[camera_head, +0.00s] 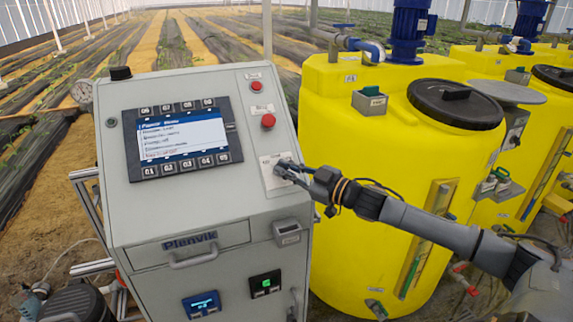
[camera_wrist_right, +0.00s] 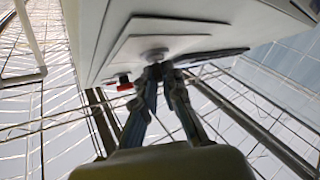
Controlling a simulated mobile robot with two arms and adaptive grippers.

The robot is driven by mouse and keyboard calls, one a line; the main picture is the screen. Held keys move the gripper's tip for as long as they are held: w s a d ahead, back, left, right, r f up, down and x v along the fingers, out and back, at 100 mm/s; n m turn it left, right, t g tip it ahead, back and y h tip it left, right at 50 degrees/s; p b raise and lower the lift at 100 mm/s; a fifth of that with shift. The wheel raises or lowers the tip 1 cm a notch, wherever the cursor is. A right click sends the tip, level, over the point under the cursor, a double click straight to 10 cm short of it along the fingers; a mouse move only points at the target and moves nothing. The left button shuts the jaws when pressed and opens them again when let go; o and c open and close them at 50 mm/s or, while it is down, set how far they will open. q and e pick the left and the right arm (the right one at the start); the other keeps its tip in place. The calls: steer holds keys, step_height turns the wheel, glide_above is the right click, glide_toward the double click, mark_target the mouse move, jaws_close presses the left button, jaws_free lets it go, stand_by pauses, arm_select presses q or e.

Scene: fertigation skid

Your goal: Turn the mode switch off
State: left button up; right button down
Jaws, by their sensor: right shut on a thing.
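The mode switch sits on a pale label plate (camera_head: 275,182) at the right side of the grey cabinet's sloped panel. My right gripper (camera_head: 287,170) reaches it from the right and is shut on the switch knob, which is mostly hidden behind the fingers in the head view. In the right wrist view the round base of the mode switch (camera_wrist_right: 154,54) shows on its plate, with the fingertips (camera_wrist_right: 163,70) closed together at it. The switch's pointing direction cannot be made out. My left gripper is not in view.
On the same panel are a red emergency button (camera_head: 268,121), a smaller red button (camera_head: 256,86) above it, and a lit menu screen (camera_head: 182,137) with keys. A yellow tank (camera_head: 340,240) stands close to the right of the cabinet, behind my right arm.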

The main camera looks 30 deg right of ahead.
steer(key=shift+f+n+g+y, duration=0.2)
steer(key=shift+n+g+y, duration=0.1)
steer(key=shift+n+g, duration=0.15)
steer(key=c, duration=1.5)
jaws_free()
steer(key=shift+o, duration=0.2)
steer(key=shift+r, duration=0.1)
steer(key=shift+w, duration=0.2)
steer(key=shift+s+d, duration=0.1)
steer(key=v, duration=1.2)
steer(key=shift+f, duration=0.25)
